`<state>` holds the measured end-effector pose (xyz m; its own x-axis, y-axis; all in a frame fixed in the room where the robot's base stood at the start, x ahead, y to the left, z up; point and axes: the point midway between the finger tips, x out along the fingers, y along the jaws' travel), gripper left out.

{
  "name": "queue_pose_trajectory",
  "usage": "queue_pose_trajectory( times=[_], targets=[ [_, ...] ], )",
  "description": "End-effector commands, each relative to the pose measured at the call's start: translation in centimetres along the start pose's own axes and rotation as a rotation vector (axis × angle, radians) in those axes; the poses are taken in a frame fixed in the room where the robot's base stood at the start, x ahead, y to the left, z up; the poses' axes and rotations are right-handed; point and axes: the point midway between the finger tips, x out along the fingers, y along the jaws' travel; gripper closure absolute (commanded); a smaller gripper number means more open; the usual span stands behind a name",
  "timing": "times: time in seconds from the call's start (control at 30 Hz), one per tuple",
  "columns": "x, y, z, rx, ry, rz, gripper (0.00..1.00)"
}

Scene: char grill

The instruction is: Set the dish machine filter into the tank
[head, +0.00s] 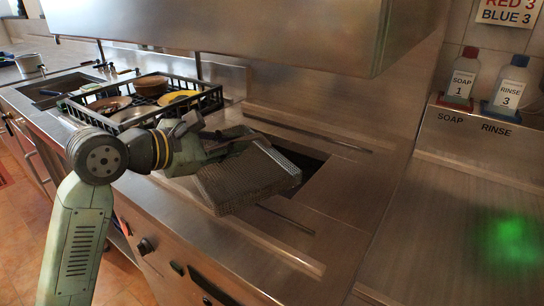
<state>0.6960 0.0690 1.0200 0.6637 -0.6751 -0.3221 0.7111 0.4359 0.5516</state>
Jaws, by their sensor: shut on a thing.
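The dish machine filter (250,182) is a grey perforated metal box in the middle of the head view. My gripper (240,143) is shut on its upper back part, and the filter hangs tilted. The tank (312,167) shows as a dark rectangular opening in the steel counter, just right of and behind the filter. The filter covers part of the opening in this view. I cannot tell whether the filter touches the counter or the tank's edge.
A black rack (212,100) with dishes stands on the counter at the left, close to my arm. A sink (65,88) lies farther left. A steel hood (220,30) hangs above. Soap (462,80) and rinse (510,88) bottles stand at the right. The right counter is clear.

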Motion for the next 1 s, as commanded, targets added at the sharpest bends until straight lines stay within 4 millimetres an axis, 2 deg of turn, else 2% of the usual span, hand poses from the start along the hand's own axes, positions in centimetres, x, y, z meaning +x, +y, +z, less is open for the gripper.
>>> queue_pose_trajectory(
  times=[0.03, 0.3, 0.5, 0.7, 1.0],
  targets=[
    [1.1, 0.6, 0.5, 0.0, -0.003, -0.005, 1.0],
    [7.8, 3.4, 0.7, -0.001, -0.004, -0.004, 1.0],
    [11.8, 4.9, 0.5, -0.001, -0.002, -0.002, 1.0],
    [13.3, 5.2, 0.1, -0.001, -0.001, -0.001, 1.0],
    [14.2, 3.4, -2.3, -0.001, -0.001, 0.001, 1.0]
  ],
)
